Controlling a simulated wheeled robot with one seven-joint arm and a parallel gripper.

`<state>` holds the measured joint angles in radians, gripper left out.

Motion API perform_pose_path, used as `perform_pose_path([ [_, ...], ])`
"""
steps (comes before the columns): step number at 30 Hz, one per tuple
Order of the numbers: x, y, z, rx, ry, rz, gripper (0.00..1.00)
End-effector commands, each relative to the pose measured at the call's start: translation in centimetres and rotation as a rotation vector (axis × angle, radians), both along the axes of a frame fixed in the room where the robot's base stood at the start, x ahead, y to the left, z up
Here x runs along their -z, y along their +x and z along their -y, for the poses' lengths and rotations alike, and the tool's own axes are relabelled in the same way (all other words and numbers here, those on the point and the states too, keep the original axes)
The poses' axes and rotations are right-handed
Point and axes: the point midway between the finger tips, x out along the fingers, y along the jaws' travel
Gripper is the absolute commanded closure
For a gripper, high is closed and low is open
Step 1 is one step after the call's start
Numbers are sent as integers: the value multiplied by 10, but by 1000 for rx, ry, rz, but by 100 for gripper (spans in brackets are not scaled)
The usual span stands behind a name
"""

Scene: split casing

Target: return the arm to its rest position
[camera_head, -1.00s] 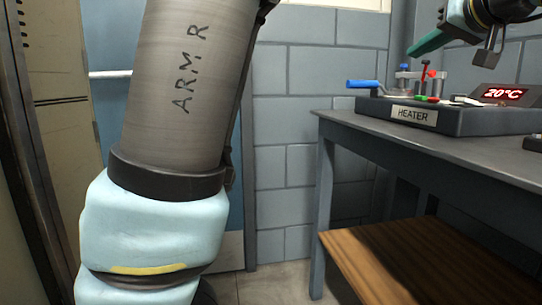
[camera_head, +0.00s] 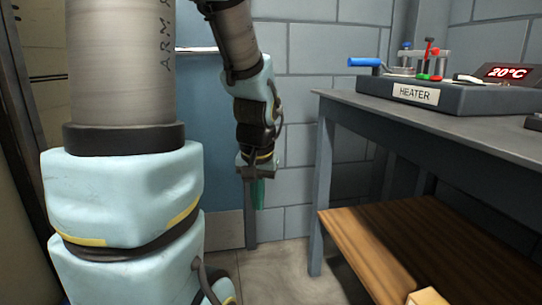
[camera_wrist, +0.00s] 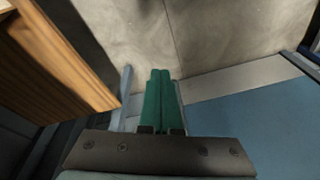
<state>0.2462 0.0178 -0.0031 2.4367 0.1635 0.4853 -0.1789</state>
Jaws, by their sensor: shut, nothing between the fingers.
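My gripper (camera_head: 257,192) hangs with its green fingers pointing down, in front of the blue door and grey wall, left of the table. My arm is folded, its upper link marked "ARM R" at the left of the head view. In the wrist view the two green fingers (camera_wrist: 158,100) lie side by side, closed together, with nothing between them. They are over the pale floor and apart from everything around.
The dark table (camera_head: 440,128) stands at the right, carrying a heater (camera_head: 450,97) with a blue handle, small coloured parts and a 20°C display. A wooden shelf (camera_head: 400,240) is below. A light wooden block (camera_head: 428,297) shows on it. Floor (camera_head: 285,265) between is clear.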

Motion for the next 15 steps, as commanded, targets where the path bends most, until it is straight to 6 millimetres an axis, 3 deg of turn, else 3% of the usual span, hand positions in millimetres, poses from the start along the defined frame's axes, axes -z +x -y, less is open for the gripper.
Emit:
perform_pose_path([
  [7,26,-28,-42,-114,-73,9,100],
  [9,44,-28,-38,-101,-70,-2,100],
  [15,69,-33,-37,-102,-66,-32,100],
])
